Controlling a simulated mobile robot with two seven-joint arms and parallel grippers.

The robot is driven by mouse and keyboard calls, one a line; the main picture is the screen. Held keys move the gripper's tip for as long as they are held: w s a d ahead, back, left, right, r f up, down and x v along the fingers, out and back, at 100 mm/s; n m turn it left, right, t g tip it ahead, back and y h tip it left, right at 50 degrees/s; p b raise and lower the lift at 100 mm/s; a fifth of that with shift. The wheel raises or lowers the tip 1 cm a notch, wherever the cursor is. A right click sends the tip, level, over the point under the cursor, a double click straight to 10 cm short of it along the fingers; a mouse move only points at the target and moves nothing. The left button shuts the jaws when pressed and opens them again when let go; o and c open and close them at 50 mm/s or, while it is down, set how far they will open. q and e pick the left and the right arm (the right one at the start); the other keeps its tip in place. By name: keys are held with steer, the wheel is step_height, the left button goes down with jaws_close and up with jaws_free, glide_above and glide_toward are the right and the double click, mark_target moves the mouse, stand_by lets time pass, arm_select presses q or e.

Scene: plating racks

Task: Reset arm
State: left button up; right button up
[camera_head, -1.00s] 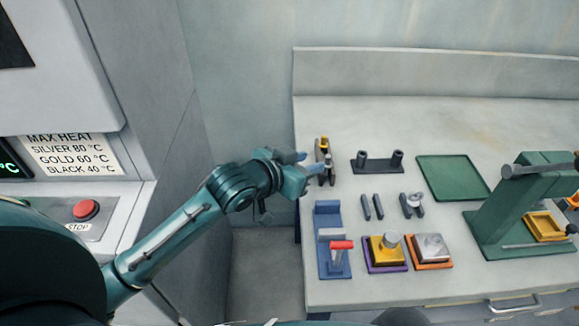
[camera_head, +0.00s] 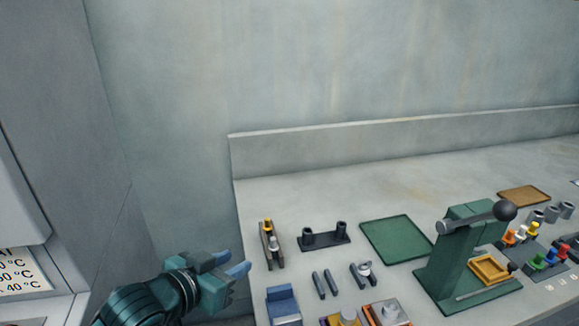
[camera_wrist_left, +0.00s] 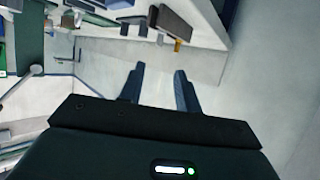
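My left gripper (camera_head: 234,264) is at the lower left in the head view, beside the left edge of the workbench (camera_head: 385,185). In the left wrist view its two blue fingers (camera_wrist_left: 159,85) stand apart with nothing between them. It touches no object that I can see. My right gripper shows in neither view.
On the bench are a small rack (camera_head: 271,248), a dark two-post holder (camera_head: 325,237), a green tray (camera_head: 397,240) and a green lever press (camera_head: 455,255). A brown tray (camera_head: 524,195) lies further right. The bench's back strip is clear. A grey cabinet (camera_head: 55,130) stands at left.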

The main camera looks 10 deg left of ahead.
arm_select(q)
steer(key=s+a+f+n+g+y, duration=0.15)
steer(key=s+f+g, duration=0.25)
steer(key=s+f, duration=0.5)
steer(key=s+a+f+n+g+y, duration=0.1)
steer(key=s+a+f+g+y, duration=0.15)
steer(key=s+f+g, duration=0.6)
steer(key=w+d+f+m+t+h, duration=0.1)
steer(key=w+d+f+t+h, duration=0.1)
steer(key=d+t, duration=0.4)
steer(key=w+f+t, duration=0.1)
steer(key=t, duration=0.4)
steer(key=shift+d+f+p, duration=0.2)
steer(key=shift+d+p, duration=0.1)
steer(key=shift+d, duration=0.05)
